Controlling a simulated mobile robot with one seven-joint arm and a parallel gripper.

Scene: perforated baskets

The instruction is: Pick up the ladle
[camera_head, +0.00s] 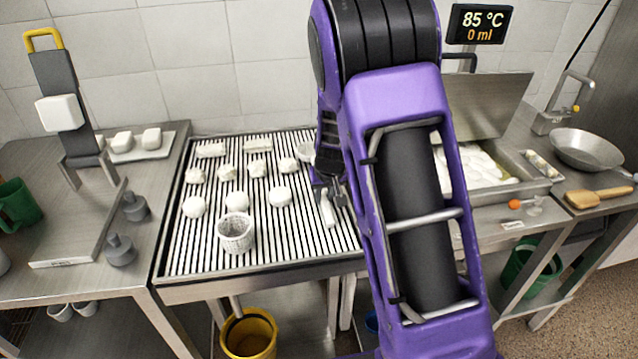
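I cannot make out a ladle with certainty in the head view. My gripper (335,200) is over the right part of the slatted draining table (215,262), partly hidden by my purple arm. It is beside a small white elongated piece (327,210); whether it touches that piece is unclear. Its finger opening is too small to judge. My arm hides part of the table and the left side of the steel vat (527,178).
A white perforated basket (236,232) and several white lumps (279,196) sit on the slats. A tap (560,105) rises behind. A press (67,105) stands left; a yellow bucket (249,335) is below.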

